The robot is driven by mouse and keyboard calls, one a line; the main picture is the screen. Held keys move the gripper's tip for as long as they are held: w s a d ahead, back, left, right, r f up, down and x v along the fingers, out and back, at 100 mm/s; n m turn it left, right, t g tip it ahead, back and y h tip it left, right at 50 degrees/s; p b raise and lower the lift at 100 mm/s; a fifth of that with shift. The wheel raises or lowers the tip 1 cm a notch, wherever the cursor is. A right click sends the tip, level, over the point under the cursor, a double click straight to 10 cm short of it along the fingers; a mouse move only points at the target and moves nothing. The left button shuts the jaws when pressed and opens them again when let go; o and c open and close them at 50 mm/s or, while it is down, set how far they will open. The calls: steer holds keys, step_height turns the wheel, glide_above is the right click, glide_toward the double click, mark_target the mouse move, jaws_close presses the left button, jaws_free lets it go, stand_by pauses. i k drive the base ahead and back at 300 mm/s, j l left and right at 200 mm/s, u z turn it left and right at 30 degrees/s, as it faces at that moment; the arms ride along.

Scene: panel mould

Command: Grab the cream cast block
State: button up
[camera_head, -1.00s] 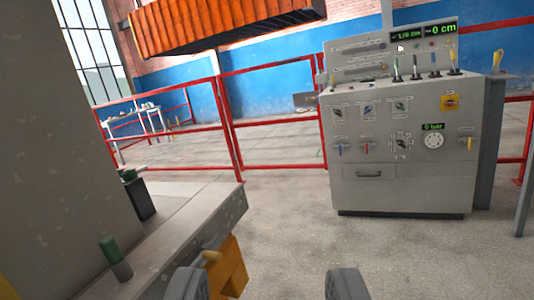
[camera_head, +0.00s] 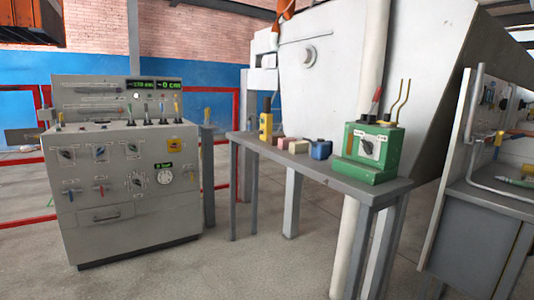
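The cream cast block (camera_head: 299,147) is small and lies on the narrow grey table (camera_head: 372,189) right of the console. It sits between a reddish block (camera_head: 284,142) on its left and a blue block (camera_head: 320,150) on its right. At this distance I cannot tell whether the blocks touch. My gripper does not show in the current view, so its fingers and their distance from the block are hidden.
A yellow tool (camera_head: 266,125) stands at the table's left end and a green box with levers (camera_head: 369,152) at its right. A grey control console (camera_head: 125,205) stands left, another bench (camera_head: 480,225) right. The floor in front is clear.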

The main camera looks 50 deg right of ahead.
mark_target(298, 148)
steer(key=z, duration=1.7)
steer(key=i+j, duration=0.1)
steer(key=i, duration=1.05)
steer(key=i+j+z, duration=0.1)
steer(key=i, duration=1.05)
